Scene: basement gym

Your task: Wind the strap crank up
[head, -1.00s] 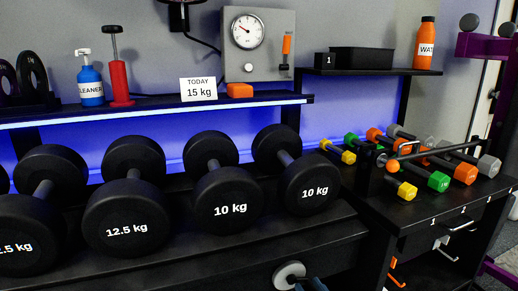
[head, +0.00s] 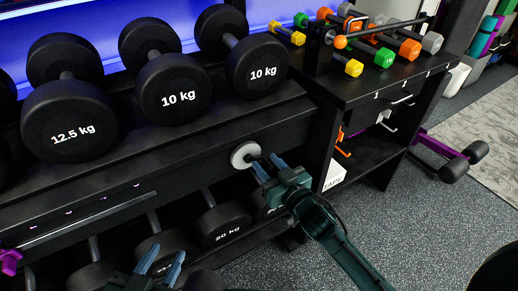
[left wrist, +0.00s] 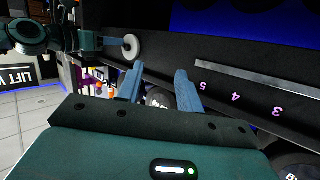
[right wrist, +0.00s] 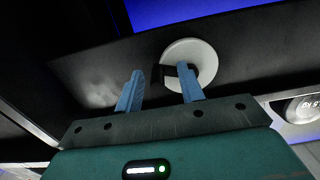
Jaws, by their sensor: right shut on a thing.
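The strap crank is a white disc (head: 245,155) with a short black handle, on the dark front beam of the dumbbell rack. The disc also shows in the left wrist view (left wrist: 131,52) and large in the right wrist view (right wrist: 200,58). My right gripper (head: 266,168) is at the crank, its blue fingers around the black handle (right wrist: 183,72) in front of the disc. Its fingers hide part of the handle. My left gripper (head: 164,258) is open and empty, low in front of the rack, left of the crank and apart from it.
Heavy dumbbells stand above the beam (head: 68,118) and on the shelf below it (head: 222,225). At right is a black bench (head: 345,92) with colored small dumbbells and hooks. A purple-framed bench stands beyond it. Speckled floor at the lower right is open.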

